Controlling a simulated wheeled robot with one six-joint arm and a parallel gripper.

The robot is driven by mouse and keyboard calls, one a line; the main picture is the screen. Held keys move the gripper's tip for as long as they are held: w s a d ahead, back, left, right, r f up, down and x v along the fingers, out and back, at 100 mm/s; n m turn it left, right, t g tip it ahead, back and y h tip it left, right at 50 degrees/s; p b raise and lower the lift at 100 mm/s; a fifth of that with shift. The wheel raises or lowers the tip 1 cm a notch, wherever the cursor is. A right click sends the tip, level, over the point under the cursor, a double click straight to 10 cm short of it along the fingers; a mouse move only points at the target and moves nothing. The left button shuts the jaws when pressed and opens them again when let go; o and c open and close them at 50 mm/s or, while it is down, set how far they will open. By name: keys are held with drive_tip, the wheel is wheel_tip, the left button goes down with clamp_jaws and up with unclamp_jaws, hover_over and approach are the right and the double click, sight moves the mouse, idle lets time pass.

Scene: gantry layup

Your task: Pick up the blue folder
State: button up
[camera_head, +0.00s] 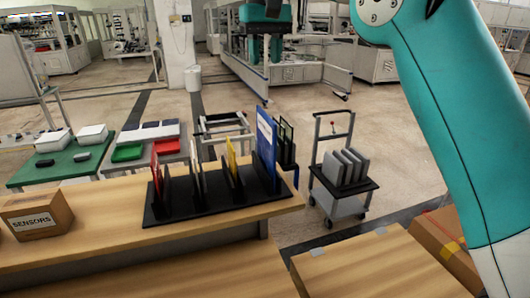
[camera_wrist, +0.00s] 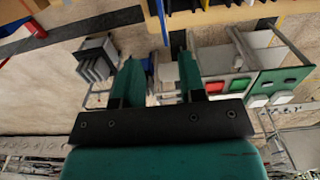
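The blue folder (camera_head: 266,148) stands upright at the right end of a black rack (camera_head: 215,205) on a wooden table. It has a pale label area on its face. In the wrist view a thin blue edge of the folder (camera_wrist: 162,18) shows at the top, beyond the gap between the fingertips. My gripper (camera_head: 264,58) hangs above and apart from the folder in the head view, with its fingers pointing down. In the wrist view my gripper (camera_wrist: 160,58) has its two teal fingers spread, with nothing held between them.
The rack also holds red (camera_head: 155,165), white (camera_head: 197,170) and yellow (camera_head: 231,158) folders to the left. A sensors box (camera_head: 36,214) sits at the table's left. A cart (camera_head: 345,185) with grey folders stands behind right. A brown box (camera_head: 370,268) is at front right.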

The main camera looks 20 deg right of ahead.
sight(266, 114)
wheel_tip(266, 114, down, 8)
drive_tip(key=shift+f+p, duration=0.25)
drive_tip(key=shift+p, duration=0.15)
drive_tip(key=f+p, duration=0.1)
drive_tip(key=f, duration=0.1)
drive_tip(key=s+f+p, duration=0.1)
drive_tip(key=f, duration=0.1)
drive_tip(key=shift+f, duration=0.2)
drive_tip(key=shift+w+f, duration=0.1)
drive_tip(key=shift+f, duration=0.4)
drive_tip(key=shift+c, duration=0.4)
clamp_jaws()
